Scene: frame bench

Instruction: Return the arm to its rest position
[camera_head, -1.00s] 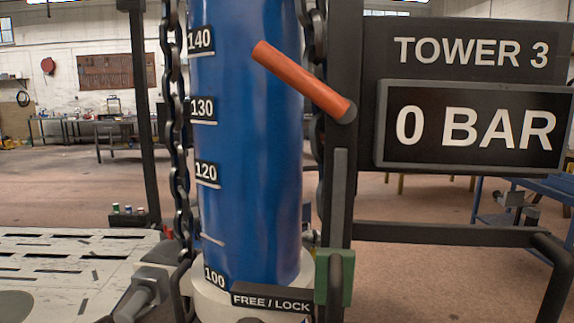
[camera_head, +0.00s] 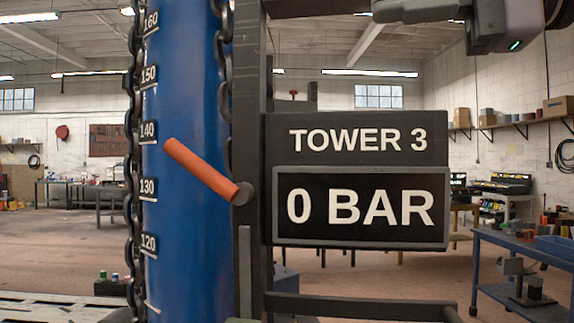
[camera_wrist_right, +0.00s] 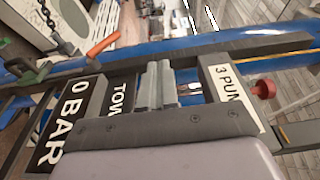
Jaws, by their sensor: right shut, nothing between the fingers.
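My right arm (camera_head: 490,25) shows at the top right of the head view, raised above the TOWER 3 sign; its fingers are outside that view. In the right wrist view the fingers of my right gripper (camera_wrist_right: 156,85) are together with nothing between them. The blue tower (camera_head: 185,110) and the orange lever (camera_head: 200,170) stand apart from the arm. The lever also shows in the right wrist view (camera_wrist_right: 103,46). My left gripper is in neither view.
The TOWER 3 sign (camera_head: 356,139) and the 0 BAR display (camera_head: 360,207) are on the dark frame right of the tower. A black chain (camera_head: 134,180) hangs beside the tower. A red knob (camera_wrist_right: 264,89) shows in the wrist view. A blue bench (camera_head: 520,250) stands at right.

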